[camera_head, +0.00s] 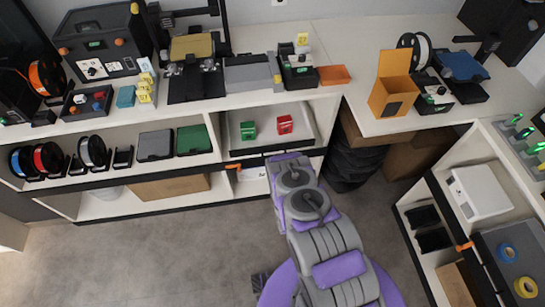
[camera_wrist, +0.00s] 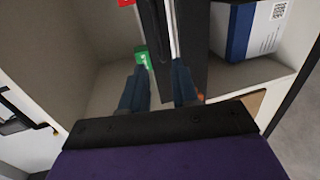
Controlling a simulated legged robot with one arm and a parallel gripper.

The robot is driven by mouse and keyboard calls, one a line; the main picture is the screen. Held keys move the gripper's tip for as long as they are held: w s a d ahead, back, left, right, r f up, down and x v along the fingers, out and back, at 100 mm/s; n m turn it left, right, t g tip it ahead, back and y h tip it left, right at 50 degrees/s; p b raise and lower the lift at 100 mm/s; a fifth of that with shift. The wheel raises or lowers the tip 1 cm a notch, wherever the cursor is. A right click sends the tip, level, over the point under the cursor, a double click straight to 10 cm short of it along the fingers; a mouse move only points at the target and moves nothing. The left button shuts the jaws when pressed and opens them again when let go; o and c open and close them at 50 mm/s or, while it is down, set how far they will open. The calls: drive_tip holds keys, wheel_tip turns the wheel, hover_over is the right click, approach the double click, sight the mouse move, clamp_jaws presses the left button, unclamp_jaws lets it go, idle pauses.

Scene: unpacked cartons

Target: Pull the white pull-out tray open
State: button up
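The white pull-out tray (camera_head: 262,128) sits in the shelf under the back counter, with a green box (camera_head: 248,130) and a red box (camera_head: 285,124) on it. Its dark front edge (camera_head: 258,153) runs along the shelf front. My arm reaches to the right part of this edge and hides it; the gripper's fingers are hidden there. In the wrist view my gripper (camera_wrist: 159,66) has two blue fingers apart, with the dark tray front (camera_wrist: 159,35) running between and beyond them. I cannot tell whether they touch it. The green box (camera_wrist: 142,57) shows beyond the left finger.
A blue and white box (camera_wrist: 245,30) stands in a compartment at right in the wrist view. An orange handle (camera_head: 234,166) is left of my arm. A side shelf (camera_head: 490,175) stands at right. The floor (camera_head: 170,250) to the left is clear.

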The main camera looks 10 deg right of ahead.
sight(272, 156)
drive_tip(key=b+x, duration=0.3)
drive_tip(key=x, duration=1)
drive_tip(key=shift+w, duration=0.15)
clamp_jaws()
drive_tip(key=shift+f, duration=0.1)
